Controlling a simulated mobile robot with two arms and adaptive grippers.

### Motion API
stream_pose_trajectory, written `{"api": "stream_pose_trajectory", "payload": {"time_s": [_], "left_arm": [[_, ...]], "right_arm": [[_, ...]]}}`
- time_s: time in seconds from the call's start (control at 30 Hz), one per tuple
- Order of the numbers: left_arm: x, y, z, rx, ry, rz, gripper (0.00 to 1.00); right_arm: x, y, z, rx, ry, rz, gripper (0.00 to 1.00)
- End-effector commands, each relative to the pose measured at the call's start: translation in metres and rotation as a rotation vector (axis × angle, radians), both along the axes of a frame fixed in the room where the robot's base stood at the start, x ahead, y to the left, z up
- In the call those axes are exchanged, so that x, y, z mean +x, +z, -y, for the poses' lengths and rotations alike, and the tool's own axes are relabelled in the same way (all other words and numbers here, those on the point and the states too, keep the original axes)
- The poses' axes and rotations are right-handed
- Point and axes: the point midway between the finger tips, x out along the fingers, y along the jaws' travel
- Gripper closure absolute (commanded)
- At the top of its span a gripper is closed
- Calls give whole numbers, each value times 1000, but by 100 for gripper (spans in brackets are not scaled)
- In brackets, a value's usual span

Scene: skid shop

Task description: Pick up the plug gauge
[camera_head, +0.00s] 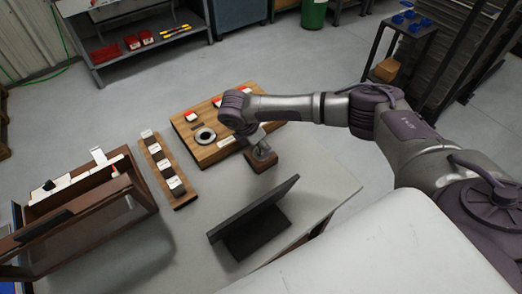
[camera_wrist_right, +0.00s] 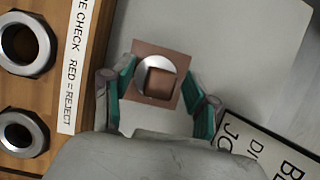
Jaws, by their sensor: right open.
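The item that I take for the plug gauge (camera_wrist_right: 147,70) is a round silver piece in the right wrist view. It sits at a small brown wooden block (camera_wrist_right: 141,97), seen from above. The block also shows in the head view (camera_head: 261,163), on the grey table beside the wooden board. My right gripper (camera_wrist_right: 159,98) is open, with one green-padded finger on each side of the block. Whether the fingers touch anything cannot be told. In the head view this gripper (camera_head: 261,150) is just above the block and hides part of it. My left gripper is not in view.
The wooden board (camera_head: 176,133) with rings and red-white pieces lies close behind the block. A dark tilted sign (camera_head: 252,210) stands in front. A strip of cards (camera_head: 155,155) and a wooden case (camera_head: 137,199) are to the left. The table's middle (camera_head: 195,222) is clear.

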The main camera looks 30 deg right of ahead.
Motion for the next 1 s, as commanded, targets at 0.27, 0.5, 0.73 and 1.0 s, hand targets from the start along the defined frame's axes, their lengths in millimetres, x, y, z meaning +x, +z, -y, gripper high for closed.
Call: {"api": "stream_pose_trajectory", "payload": {"time_s": [0.27,0.5,0.73,1.0], "left_arm": [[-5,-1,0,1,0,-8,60],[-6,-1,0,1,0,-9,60],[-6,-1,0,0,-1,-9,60],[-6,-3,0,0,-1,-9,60]], "right_arm": [[0,0,0,0,0,0,68],[0,0,0,0,0,0,100],[0,1,0,0,-1,1,100],[1,9,-1,1,0,3,100]]}}
